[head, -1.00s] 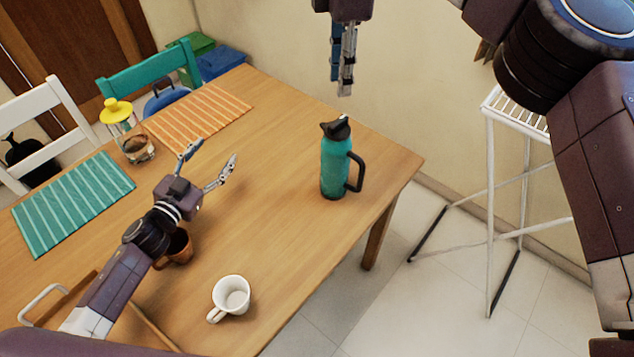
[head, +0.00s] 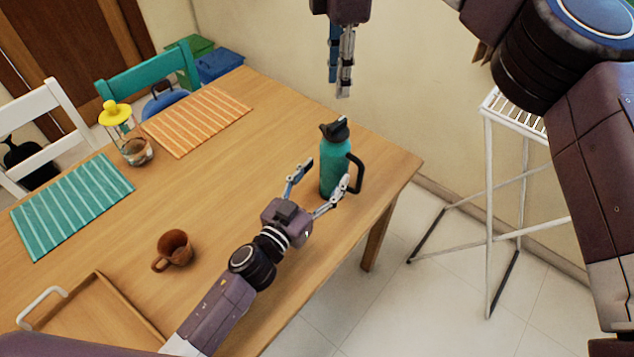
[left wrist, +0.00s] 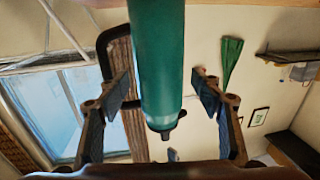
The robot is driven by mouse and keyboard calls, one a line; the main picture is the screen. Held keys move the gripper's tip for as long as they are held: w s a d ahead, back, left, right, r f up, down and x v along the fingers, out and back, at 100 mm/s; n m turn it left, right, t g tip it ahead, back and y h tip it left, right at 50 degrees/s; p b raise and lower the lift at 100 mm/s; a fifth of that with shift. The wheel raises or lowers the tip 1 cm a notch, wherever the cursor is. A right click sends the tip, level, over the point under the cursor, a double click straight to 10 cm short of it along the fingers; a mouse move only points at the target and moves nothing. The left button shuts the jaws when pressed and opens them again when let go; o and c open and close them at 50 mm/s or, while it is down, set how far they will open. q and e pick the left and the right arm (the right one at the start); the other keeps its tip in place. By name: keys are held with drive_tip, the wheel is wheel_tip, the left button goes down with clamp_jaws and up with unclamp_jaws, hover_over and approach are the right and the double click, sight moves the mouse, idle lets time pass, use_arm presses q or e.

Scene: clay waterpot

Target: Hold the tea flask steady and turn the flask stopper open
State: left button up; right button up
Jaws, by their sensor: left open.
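The tea flask (head: 334,170) is a teal bottle with a black side handle. It stands upright near the table's right edge. Its black flask stopper (head: 335,130) is on top. My left gripper (head: 320,178) is open at the near side of the flask, its fingers pointing toward the body. In the left wrist view the flask (left wrist: 160,60) appears upside down between the two spread fingers, with no clear contact; the handle is beside one finger. My right gripper (head: 341,92) hangs above and behind the flask, apart from the stopper. Its fingers appear side by side, and their gap is unclear.
The wooden table (head: 215,200) holds a brown cup (head: 173,249), a wooden tray (head: 95,315), a glass jar with yellow lid (head: 130,140), and green (head: 70,205) and orange (head: 195,120) placemats. A white rack (head: 490,200) stands right of the table.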

sight(337, 122)
use_arm(q)
drive_tip(key=shift+x, duration=2.35)
drive_tip(key=c, duration=1.4)
use_arm(e)
drive_tip(key=s+a+r+n+t+h, duration=0.1)
drive_tip(key=s+a+n+t+h, duration=0.25)
drive_tip(key=n, duration=0.35)
drive_tip(key=shift+y, duration=0.35)
drive_tip(key=x, duration=1.1)
drive_tip(key=shift+s+d+f, duration=0.15)
drive_tip(key=shift+d+f, duration=0.2)
